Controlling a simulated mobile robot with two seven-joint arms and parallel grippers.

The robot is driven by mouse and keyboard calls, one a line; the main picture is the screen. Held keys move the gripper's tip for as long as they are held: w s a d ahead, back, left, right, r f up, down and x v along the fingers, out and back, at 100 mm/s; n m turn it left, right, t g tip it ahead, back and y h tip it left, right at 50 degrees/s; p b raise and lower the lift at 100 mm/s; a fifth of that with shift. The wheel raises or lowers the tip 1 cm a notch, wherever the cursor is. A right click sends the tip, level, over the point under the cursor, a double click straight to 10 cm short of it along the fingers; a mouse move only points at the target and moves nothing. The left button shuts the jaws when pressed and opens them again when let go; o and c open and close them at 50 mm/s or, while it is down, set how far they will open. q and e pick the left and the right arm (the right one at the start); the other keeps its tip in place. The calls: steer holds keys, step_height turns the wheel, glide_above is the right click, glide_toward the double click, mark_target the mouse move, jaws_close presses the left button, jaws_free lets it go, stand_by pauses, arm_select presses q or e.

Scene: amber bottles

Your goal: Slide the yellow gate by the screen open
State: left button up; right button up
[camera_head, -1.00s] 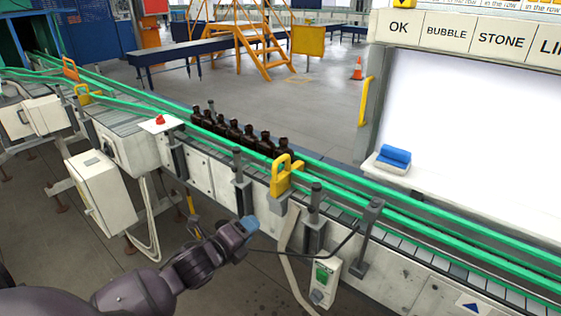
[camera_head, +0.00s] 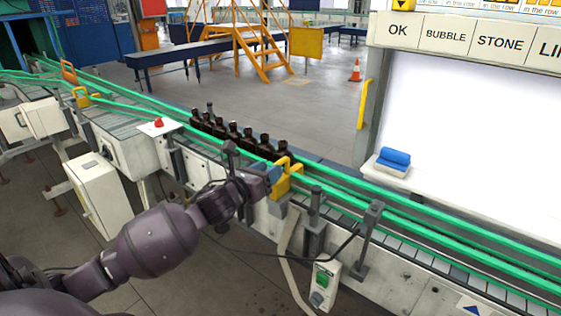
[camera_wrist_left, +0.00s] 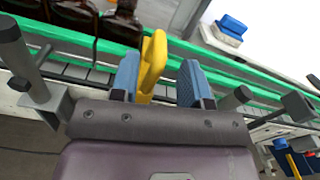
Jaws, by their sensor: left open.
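The yellow gate (camera_head: 288,167) by the screen stands upright at the conveyor's near rail, at the right end of the bottle row. In the left wrist view the yellow gate (camera_wrist_left: 155,58) rises between the two blue fingers of my left gripper (camera_wrist_left: 160,80). The fingers are apart, with a clear gap on the right side; the left finger is very close to the gate, and contact is unclear. In the head view my left gripper (camera_head: 275,180) is at the gate and partly covers it. My right gripper is not in view.
Several amber bottles (camera_head: 233,132) stand in a row on the conveyor left of the gate. Green rails (camera_head: 420,225) run along the belt. The white screen (camera_head: 460,130) stands behind, with a blue block (camera_head: 395,157) at its foot. Another yellow gate (camera_head: 82,97) is far left.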

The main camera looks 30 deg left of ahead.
mark_target(281, 160)
arm_select(q)
steer(key=shift+w+d, duration=0.15)
steer(key=shift+w, duration=1.2)
steer(key=shift+w+d, duration=0.1)
steer(key=shift+w, duration=1.25)
jaws_close()
